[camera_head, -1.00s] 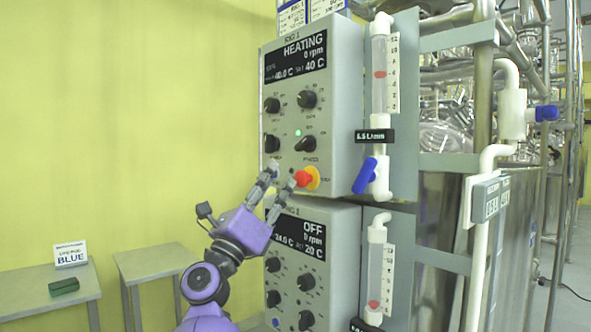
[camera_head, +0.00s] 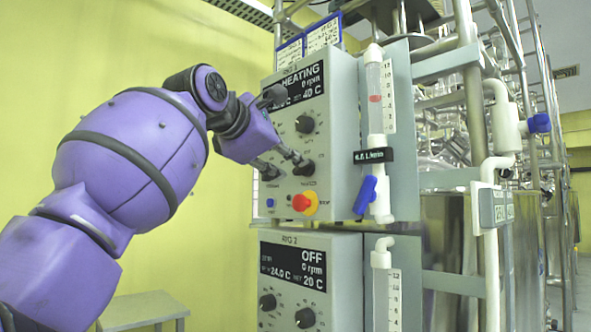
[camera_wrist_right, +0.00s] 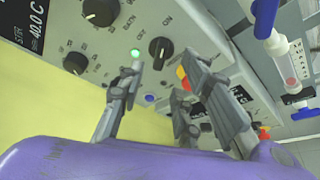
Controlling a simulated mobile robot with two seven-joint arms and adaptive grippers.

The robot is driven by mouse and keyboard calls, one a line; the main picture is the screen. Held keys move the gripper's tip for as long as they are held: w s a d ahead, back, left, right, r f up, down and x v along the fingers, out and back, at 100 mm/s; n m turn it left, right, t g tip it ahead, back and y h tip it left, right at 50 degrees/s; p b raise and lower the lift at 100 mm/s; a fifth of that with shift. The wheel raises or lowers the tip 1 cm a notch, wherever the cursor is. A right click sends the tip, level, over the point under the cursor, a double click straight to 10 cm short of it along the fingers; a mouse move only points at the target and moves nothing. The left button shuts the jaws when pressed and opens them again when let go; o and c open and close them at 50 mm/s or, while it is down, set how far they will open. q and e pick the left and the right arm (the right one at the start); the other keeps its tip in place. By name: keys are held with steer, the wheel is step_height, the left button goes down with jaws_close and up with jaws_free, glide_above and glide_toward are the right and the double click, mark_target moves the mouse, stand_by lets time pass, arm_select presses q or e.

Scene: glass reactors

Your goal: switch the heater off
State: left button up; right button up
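The upper control box (camera_head: 343,110) shows HEATING, 0 rpm and 40 C on its display (camera_head: 303,84). My right gripper (camera_head: 287,167) is in front of its lower knob row, fingers apart and empty. In the right wrist view the black OFF/ON knob (camera_wrist_right: 160,49) lies just beyond and between the fingertips (camera_wrist_right: 163,66); I cannot tell whether they touch it. A lit green lamp (camera_wrist_right: 136,53) is beside the knob. In the head view this knob (camera_head: 307,168) is partly covered by a finger. My left gripper is not in view.
A red stop button on a yellow base (camera_head: 304,203) sits below the fingers, with a blue button (camera_head: 270,202) to its left. The lower box (camera_head: 344,270) reads OFF. A flow tube with a blue valve (camera_head: 366,194) stands right of the panel. A grey table (camera_head: 145,307) is at lower left.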

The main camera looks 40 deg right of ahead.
mark_target(303, 168)
steer(key=x, duration=0.6)
steer(key=shift+c, duration=0.5)
